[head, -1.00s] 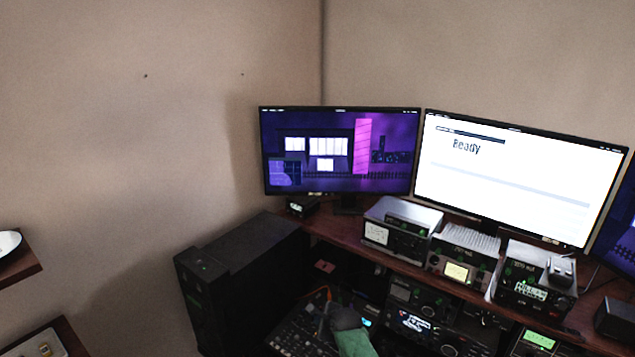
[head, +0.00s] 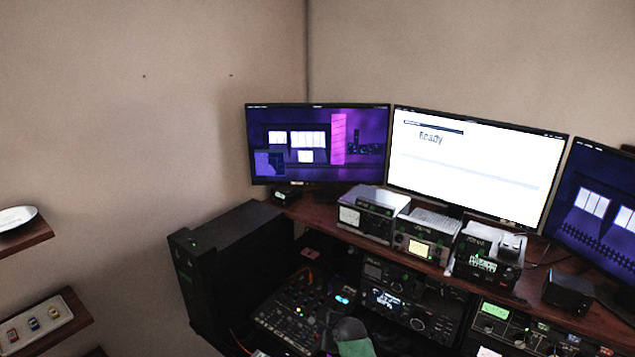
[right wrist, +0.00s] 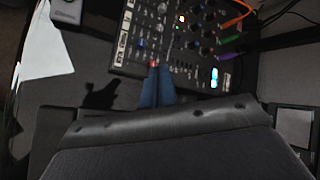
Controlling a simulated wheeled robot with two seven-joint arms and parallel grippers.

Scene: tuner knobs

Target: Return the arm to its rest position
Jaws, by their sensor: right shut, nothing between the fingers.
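In the head view the mixer (head: 285,318) sits on the lower desk. A grey and green part of my right arm shows at the bottom centre there, in front of the mixer's right side; its fingers are hard to make out. My left gripper is not in view.
Radio units (head: 368,212) and monitors (head: 478,170) line the upper shelf. More radios (head: 405,303) stand below it. A black tower (head: 230,260) is left of the desk. Wall shelves (head: 50,320) hold small items at far left. A white sheet (right wrist: 45,45) lies left of the mixer.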

